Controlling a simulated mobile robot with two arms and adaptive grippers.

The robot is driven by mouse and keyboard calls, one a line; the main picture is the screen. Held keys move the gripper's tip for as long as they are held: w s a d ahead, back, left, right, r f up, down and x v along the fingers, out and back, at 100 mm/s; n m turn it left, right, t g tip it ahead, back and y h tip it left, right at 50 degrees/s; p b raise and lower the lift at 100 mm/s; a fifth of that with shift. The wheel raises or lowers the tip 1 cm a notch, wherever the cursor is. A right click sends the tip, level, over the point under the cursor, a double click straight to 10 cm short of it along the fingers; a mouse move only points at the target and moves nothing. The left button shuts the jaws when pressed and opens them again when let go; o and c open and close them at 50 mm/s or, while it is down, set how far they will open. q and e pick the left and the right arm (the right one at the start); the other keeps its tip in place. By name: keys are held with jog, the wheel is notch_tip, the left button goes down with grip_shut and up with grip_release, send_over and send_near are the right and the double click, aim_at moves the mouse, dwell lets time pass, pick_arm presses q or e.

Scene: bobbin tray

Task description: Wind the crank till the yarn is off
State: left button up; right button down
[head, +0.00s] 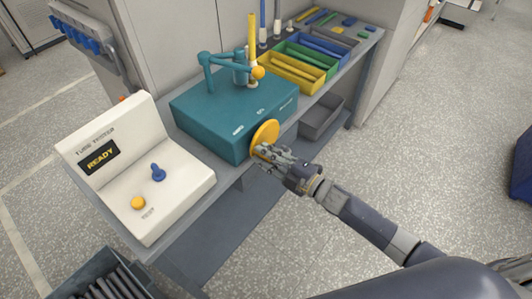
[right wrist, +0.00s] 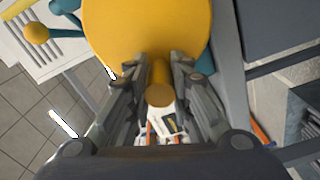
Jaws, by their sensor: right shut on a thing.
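A teal winder box (head: 235,108) stands on the grey bench. On its front is a yellow crank disc (head: 266,133), which fills the top of the right wrist view (right wrist: 150,30). A yellow knob (right wrist: 159,88) sticks out from the disc between my right fingers. My right gripper (head: 265,152) is shut on this knob; it also shows in the right wrist view (right wrist: 158,85). On top of the box a yellow tube (head: 252,38) stands upright beside a teal arm (head: 222,57) and a yellow ball (head: 258,72). I cannot make out any yarn. My left gripper is not in view.
A white tester (head: 125,165) reading "READY" stands left of the box. Yellow (head: 297,73), green and blue bins lie to the right on the bench. A grey bin (head: 320,118) sits below. Open floor lies at the right.

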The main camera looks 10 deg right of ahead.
jog(key=r+m, duration=0.1)
jog(key=m+p, duration=0.1)
jog(key=m, duration=0.1)
jog(key=shift+w+d+r+m+p, duration=0.1)
jog(key=shift+r+m+p, duration=0.2)
jog(key=shift+r, duration=0.05)
jog(key=shift+w+d+r+m+p, duration=0.15)
jog(key=shift+r+m+p, duration=0.15)
jog(key=shift+m, duration=0.35)
jog(key=shift+w+d+r+m+p, duration=0.1)
jog(key=shift+r+m+p, duration=0.15)
jog(key=shift+m, duration=0.4)
jog(key=c, duration=1.4)
grip_release()
jog(key=shift+s+d, duration=0.2)
jog(key=v, duration=1.1)
jog(key=shift+s+d, duration=0.15)
jog(key=shift+s, duration=0.1)
